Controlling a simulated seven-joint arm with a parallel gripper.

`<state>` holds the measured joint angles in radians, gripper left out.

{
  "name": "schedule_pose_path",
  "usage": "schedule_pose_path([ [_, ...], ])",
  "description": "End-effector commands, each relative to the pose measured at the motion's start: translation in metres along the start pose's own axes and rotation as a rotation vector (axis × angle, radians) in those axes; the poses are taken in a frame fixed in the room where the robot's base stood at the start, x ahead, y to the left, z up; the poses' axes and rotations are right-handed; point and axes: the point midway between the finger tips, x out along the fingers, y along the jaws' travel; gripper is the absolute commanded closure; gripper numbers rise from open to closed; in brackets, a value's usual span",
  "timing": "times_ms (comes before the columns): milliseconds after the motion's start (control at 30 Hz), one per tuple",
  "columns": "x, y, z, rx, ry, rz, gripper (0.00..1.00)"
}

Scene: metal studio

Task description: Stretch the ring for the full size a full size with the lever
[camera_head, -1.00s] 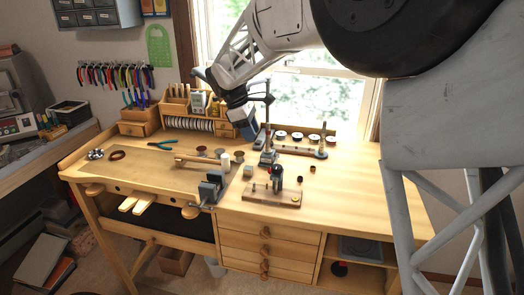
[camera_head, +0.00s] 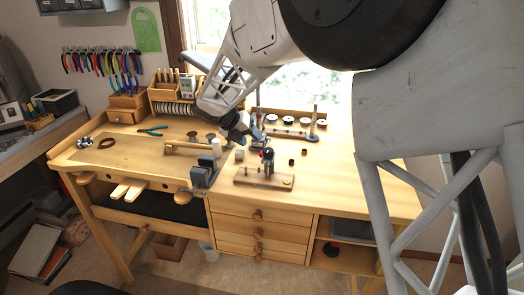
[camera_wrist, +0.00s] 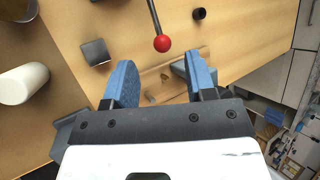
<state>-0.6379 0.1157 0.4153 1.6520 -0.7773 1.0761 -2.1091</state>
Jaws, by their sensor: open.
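The ring stretcher (camera_head: 265,180) is a wooden base with a dark upright post, at the front middle of the bench. In the wrist view its lever (camera_wrist: 155,18) is a thin dark rod with a red ball knob (camera_wrist: 162,43). The knob lies beyond my fingertips, not between them. My gripper (camera_wrist: 160,80) has blue fingers, open and empty; part of a wooden base (camera_wrist: 170,82) shows behind the gap. In the head view my gripper (camera_head: 256,140) is just behind and left of the post. I cannot make out a ring on the stretcher.
A grey vise (camera_head: 205,173) stands left of the stretcher at the bench's front edge. A small grey block (camera_wrist: 95,52) and a white cylinder (camera_wrist: 22,83) lie left in the wrist view. A small dark cup (camera_wrist: 199,14) is beyond the lever.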

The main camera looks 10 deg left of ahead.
Motion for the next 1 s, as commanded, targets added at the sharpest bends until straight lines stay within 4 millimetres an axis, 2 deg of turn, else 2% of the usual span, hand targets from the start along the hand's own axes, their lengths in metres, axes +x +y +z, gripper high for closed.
schedule_pose_path([
  [200, 0.006, 0.003, -0.003, -0.148, -0.033, -0.006, 0.49],
  [667, 0.008, 0.004, -0.003, -0.162, -0.035, -0.007, 0.49],
  [867, 0.019, 0.004, -0.003, -0.161, -0.034, -0.007, 0.49],
  [1000, 0.033, 0.003, -0.002, -0.16, -0.033, -0.007, 0.49],
])
